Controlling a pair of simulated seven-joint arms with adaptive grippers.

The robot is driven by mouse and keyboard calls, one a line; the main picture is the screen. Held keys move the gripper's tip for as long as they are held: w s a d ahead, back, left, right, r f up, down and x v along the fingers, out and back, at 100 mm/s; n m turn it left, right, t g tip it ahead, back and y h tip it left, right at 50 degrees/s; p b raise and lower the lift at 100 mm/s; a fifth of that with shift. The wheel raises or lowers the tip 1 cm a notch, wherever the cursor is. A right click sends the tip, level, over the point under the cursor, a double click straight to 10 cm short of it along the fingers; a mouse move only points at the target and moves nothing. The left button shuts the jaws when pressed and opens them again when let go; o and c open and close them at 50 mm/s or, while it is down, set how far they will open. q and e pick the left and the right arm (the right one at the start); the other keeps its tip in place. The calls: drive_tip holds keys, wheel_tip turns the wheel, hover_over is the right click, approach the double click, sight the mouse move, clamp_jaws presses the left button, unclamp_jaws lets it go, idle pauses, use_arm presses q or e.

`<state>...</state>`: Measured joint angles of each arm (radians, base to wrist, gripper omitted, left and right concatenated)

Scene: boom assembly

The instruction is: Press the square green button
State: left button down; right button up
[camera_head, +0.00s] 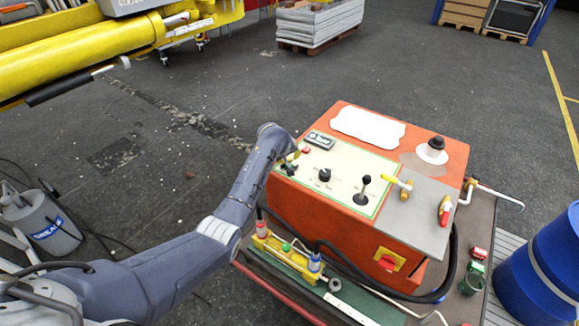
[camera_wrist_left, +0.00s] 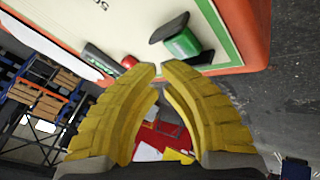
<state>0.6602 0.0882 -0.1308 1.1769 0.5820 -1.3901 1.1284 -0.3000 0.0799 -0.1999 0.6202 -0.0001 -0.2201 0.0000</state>
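The orange control box (camera_head: 330,205) has a cream panel on top, in the head view. My left gripper (camera_head: 292,158) is over that panel's left corner, where my arm partly hides the controls. In the left wrist view, the green button (camera_wrist_left: 182,45), which looks square-edged, lies just beyond the yellow fingertips, slightly to the right, with a dark flat piece beside it. The left gripper (camera_wrist_left: 158,70) has its fingertips nearly together, with nothing seen between them. I cannot tell whether they touch the panel. My right gripper is in neither view.
A red button (camera_wrist_left: 128,62) sits left of the green one. A black joystick (camera_head: 362,190), a dark knob (camera_head: 324,175) and a yellow-handled lever (camera_head: 397,182) stand on the box top. A blue barrel (camera_head: 540,265) is at the right.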

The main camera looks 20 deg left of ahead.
use_arm(q)
drive_tip(key=shift+f, duration=0.2)
idle(1.2)
drive_tip(key=shift+f, duration=0.2)
drive_tip(key=shift+f, duration=0.6)
idle(1.0)
drive_tip(key=shift+r, duration=1)
drive_tip(key=shift+r, duration=2.5)
